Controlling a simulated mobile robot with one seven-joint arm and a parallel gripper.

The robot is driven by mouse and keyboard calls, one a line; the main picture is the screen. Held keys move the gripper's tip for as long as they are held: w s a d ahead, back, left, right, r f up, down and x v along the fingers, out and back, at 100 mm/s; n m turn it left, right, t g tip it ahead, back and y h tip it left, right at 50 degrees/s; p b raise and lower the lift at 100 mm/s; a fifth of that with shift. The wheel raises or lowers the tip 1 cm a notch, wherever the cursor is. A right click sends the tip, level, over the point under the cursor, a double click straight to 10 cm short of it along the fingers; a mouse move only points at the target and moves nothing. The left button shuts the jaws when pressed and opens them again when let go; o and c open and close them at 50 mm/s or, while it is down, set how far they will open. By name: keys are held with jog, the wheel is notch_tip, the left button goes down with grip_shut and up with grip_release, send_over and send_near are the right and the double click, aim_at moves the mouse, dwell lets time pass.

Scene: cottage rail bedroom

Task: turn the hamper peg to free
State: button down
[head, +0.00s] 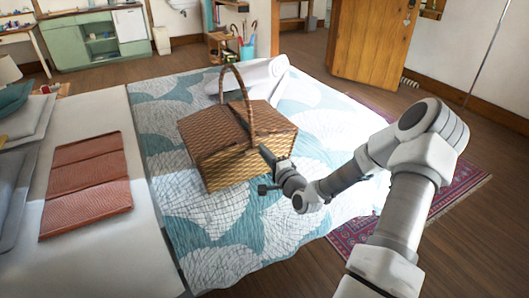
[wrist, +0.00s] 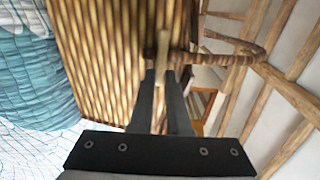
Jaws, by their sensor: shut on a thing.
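The wicker hamper (head: 225,152) stands on the patterned quilt of the bed, its lid down and its hooped handle (head: 226,82) raised. My gripper (head: 265,158) is at the hamper's right front side, close against the wicker. In the wrist view the wicker wall (wrist: 115,50) fills the upper middle. There the two dark fingers of my gripper (wrist: 164,75) are shut on a small pale wooden peg (wrist: 162,48). The peg stands out by a dark wicker band or loop (wrist: 215,57). In the head view the peg is hidden by my gripper.
The quilted bed (head: 235,255) has free room in front of the hamper. A rolled white bundle (head: 262,75) lies behind it. A folded red-brown cloth (head: 88,185) lies to the left. A wooden door (head: 370,40) and a patterned rug (head: 455,197) are at the right.

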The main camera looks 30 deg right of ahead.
jog(key=c, duration=0.9)
grip_release()
jog(key=shift+s, duration=0.15)
jog(key=s, duration=0.5)
jog(key=s+p, duration=0.1)
jog(key=s, duration=1.1)
jog(key=shift+s+d+p, duration=0.1)
jog(key=shift+d+p, duration=0.15)
jog(key=shift+p, duration=0.15)
